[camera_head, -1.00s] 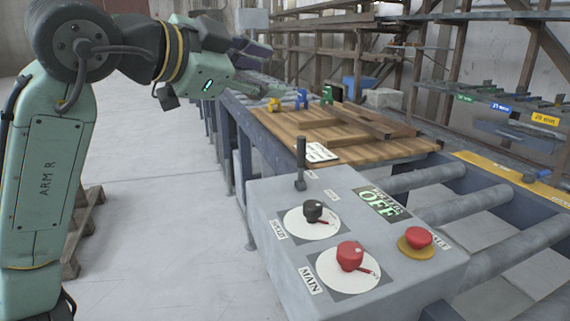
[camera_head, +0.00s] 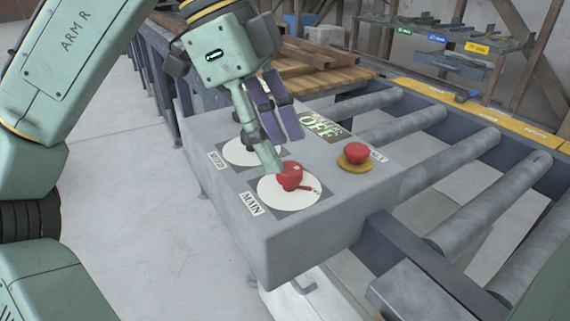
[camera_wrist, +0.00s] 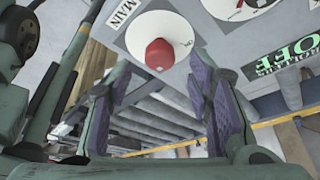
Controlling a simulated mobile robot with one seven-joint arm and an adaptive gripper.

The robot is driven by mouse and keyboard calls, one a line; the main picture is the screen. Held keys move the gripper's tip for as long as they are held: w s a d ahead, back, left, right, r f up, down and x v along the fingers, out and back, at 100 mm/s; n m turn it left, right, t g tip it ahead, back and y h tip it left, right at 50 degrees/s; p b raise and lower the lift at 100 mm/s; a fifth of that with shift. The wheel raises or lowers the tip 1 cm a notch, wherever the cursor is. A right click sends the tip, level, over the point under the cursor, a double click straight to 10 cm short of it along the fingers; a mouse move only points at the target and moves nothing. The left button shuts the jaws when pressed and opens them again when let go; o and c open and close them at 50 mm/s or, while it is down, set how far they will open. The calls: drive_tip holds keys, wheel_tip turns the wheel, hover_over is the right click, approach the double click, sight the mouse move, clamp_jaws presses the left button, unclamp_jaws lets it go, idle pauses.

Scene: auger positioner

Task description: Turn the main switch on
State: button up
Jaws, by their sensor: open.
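The main switch is a red knob (camera_head: 291,174) on a white round dial (camera_head: 272,192), beside the label MAIN (camera_head: 251,203), on the grey control box. Its red pointer faces right in the head view. My gripper (camera_head: 281,150) is open above the box, fingers angled down, with the near fingertip close to the knob's left side. In the wrist view the knob (camera_wrist: 160,54) shows between and just beyond the spread fingertips (camera_wrist: 160,62). Whether a finger touches it, I cannot tell. A green display (camera_head: 320,128) reads OFF.
A second white dial (camera_head: 238,152) lies behind, its knob mostly hidden by my gripper. A red mushroom button (camera_head: 356,151) on a yellow base stands right of the dials. Rollers (camera_head: 400,126) run to the right. Wooden boards (camera_head: 345,78) lie behind the box.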

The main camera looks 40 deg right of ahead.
sight(289, 167)
drive_tip(key=shift+x, duration=1.65)
clamp_jaws()
